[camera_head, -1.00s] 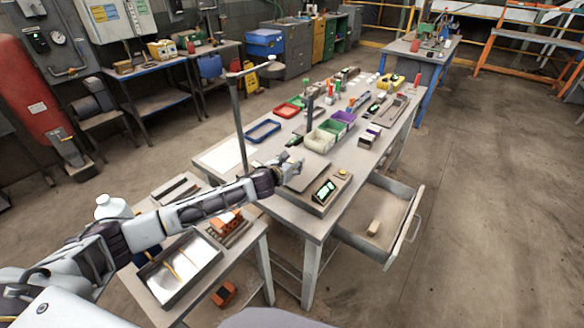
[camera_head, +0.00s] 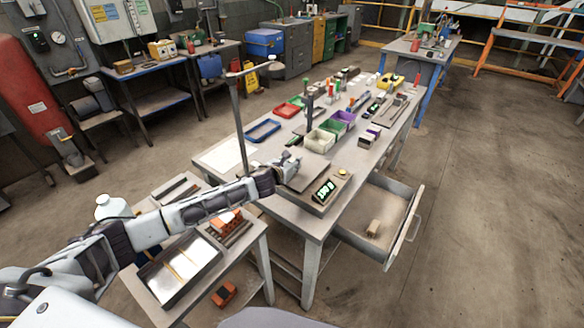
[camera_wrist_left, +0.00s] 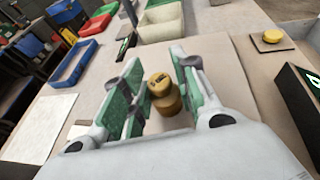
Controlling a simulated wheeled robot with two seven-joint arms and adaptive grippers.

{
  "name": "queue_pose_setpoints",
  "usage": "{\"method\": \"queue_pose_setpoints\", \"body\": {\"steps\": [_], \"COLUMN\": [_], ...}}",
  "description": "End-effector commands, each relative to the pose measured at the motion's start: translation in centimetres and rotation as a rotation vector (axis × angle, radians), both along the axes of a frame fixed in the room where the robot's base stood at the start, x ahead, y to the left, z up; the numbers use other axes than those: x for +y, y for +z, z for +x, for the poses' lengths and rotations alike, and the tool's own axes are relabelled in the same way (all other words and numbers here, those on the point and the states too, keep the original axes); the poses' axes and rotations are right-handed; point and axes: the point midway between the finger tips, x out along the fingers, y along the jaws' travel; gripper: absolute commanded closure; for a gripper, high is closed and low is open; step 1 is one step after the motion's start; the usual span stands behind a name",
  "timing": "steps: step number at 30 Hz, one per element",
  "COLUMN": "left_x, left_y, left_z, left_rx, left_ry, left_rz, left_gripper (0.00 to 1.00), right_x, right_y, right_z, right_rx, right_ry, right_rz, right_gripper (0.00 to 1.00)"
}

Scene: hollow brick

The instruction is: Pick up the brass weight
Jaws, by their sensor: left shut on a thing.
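The brass weight (camera_wrist_left: 163,92) is a gold, stepped cylinder with markings on its top. In the left wrist view it stands upright between the two green-padded fingers of my left gripper (camera_wrist_left: 160,90), which is shut on it. In the head view my left gripper (camera_head: 290,165) is over the scale's grey pan (camera_head: 306,175) on the long bench, and the weight is too small to make out there. I cannot tell whether the weight touches the pan. My right gripper is not in view.
A second brass disc (camera_wrist_left: 271,36) lies on a dark square to the right. The scale's lit display (camera_head: 325,190) is beside the pan. Green and white bins (camera_head: 320,140) stand behind. A thin upright pole (camera_head: 240,125) stands near my arm. An open drawer (camera_head: 400,225) juts out right.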

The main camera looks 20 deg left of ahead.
Motion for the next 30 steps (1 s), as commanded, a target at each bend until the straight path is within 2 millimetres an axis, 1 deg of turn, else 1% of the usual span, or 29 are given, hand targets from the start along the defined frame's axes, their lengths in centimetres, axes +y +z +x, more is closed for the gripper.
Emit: {"method": "queue_pose_setpoints", "body": {"steps": [1, 3, 11, 16, 20, 30], "left_x": [0.0, 0.0, 0.0, 0.1, 0.0, 0.0], "left_y": [0.0, 0.1, 0.2, 1.0, 2.3, 7.1], "left_z": [0.0, 0.0, 0.0, 0.1, 0.1, 0.1], "left_rx": [0.0, -0.001, -0.001, -0.003, -0.004, -0.004], "left_ry": [0.0, 0.0, 0.0, 0.001, -0.001, -0.001], "left_rz": [0.0, 0.0, 0.0, 0.001, 0.001, 0.001], "left_gripper": [0.94, 1.0, 1.0, 1.0, 1.0, 1.0], "right_x": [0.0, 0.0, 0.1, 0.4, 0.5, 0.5], "right_y": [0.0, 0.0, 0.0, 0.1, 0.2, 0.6], "right_z": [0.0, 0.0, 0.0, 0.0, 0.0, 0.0], "right_rx": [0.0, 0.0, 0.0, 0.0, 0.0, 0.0], "right_ry": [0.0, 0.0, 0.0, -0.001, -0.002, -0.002], "right_rz": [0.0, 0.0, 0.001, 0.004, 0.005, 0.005], "right_gripper": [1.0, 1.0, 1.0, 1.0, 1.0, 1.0]}}
